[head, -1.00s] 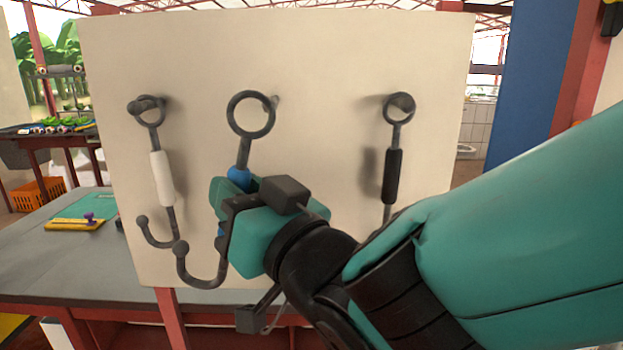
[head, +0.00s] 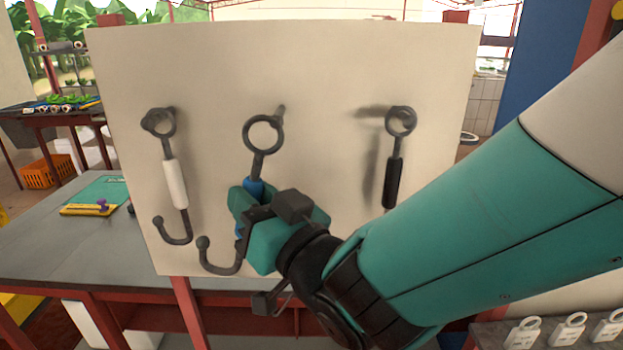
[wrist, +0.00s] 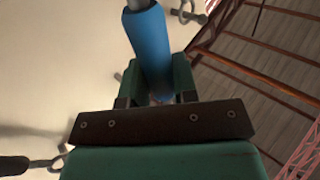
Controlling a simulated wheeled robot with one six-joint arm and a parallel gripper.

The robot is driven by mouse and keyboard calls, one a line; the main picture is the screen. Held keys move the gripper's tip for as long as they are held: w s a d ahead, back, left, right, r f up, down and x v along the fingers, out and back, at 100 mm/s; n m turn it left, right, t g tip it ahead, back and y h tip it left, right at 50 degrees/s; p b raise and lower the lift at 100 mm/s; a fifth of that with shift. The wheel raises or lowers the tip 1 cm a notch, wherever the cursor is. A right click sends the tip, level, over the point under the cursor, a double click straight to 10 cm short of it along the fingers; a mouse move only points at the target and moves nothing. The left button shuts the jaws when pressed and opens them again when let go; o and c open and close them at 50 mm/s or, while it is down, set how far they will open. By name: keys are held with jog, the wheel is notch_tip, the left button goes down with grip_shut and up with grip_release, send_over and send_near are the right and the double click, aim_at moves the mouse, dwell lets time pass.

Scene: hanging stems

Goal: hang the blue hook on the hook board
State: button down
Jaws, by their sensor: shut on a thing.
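The blue hook (head: 253,187) has a grey ring on top, a blue sleeve and a grey curved end below. My gripper (head: 245,207) is shut on its blue sleeve and holds it nearly upright, tilted slightly, in front of the hook board (head: 330,70). The middle peg (head: 281,109) shows at the upper right edge of the ring. I cannot tell whether any of it is inside the ring. In the wrist view the blue sleeve (wrist: 148,48) rises between the fingers of my gripper (wrist: 158,85); the ring is out of that view.
A white-sleeved hook (head: 175,183) hangs on the left peg and a black-sleeved hook (head: 393,183) on the right peg. A grey table (head: 60,250) with a green mat stands behind at left. White tagged items (head: 570,330) sit at lower right.

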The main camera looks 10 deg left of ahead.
jog(key=shift+w+r+p, duration=0.15)
jog(key=shift+w+p, duration=0.25)
jog(key=shift+p, duration=1)
jog(key=shift+w+a+p, duration=0.15)
jog(key=shift+w+p, duration=0.2)
jog(key=shift+p, duration=0.55)
jog(key=shift+w+a+p, duration=0.1)
jog(key=shift+w+p, duration=0.3)
jog(key=shift+p, duration=0.8)
jog(key=shift+w+d+f+p, duration=0.25)
jog(key=shift+d+p, duration=0.1)
jog(key=shift+p, duration=0.45)
jog(key=shift+w+a+p, duration=0.25)
jog(key=shift+w+p, duration=0.6)
jog(key=shift+p, duration=1.25)
jog(key=shift+w+a+p, duration=0.2)
jog(key=shift+w+p, duration=0.65)
jog(key=shift+p, duration=1.2)
